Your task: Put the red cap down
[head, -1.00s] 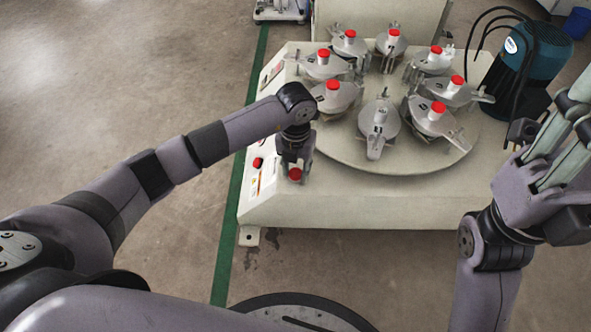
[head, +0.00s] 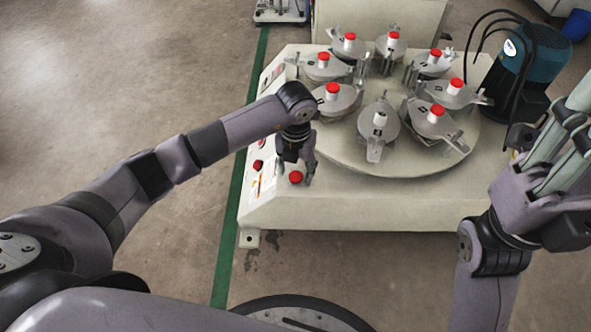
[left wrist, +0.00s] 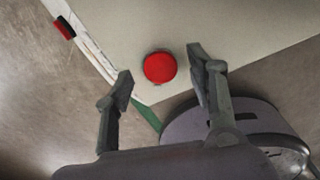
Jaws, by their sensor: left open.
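A red cap (head: 296,177) rests on the front left corner of the machine's pale top (head: 340,205). It also shows in the left wrist view (left wrist: 159,67), beyond and between my fingertips. My left gripper (head: 295,172) is open just above the cap, with its fingers spread to either side and no contact visible. In the left wrist view the open fingers (left wrist: 160,85) show a gap around the cap. One upright post (head: 380,119) on the turntable, at its front, has a bare pale top without red. My right gripper (head: 560,150) is at the right edge, its fingers partly out of frame.
The round turntable (head: 400,165) carries several grey clamp fixtures with red-capped posts, close behind my left gripper. A red button (head: 258,165) sits on the sloped left panel. A teal motor (head: 538,55) with black cables stands at the back right. The floor left is clear.

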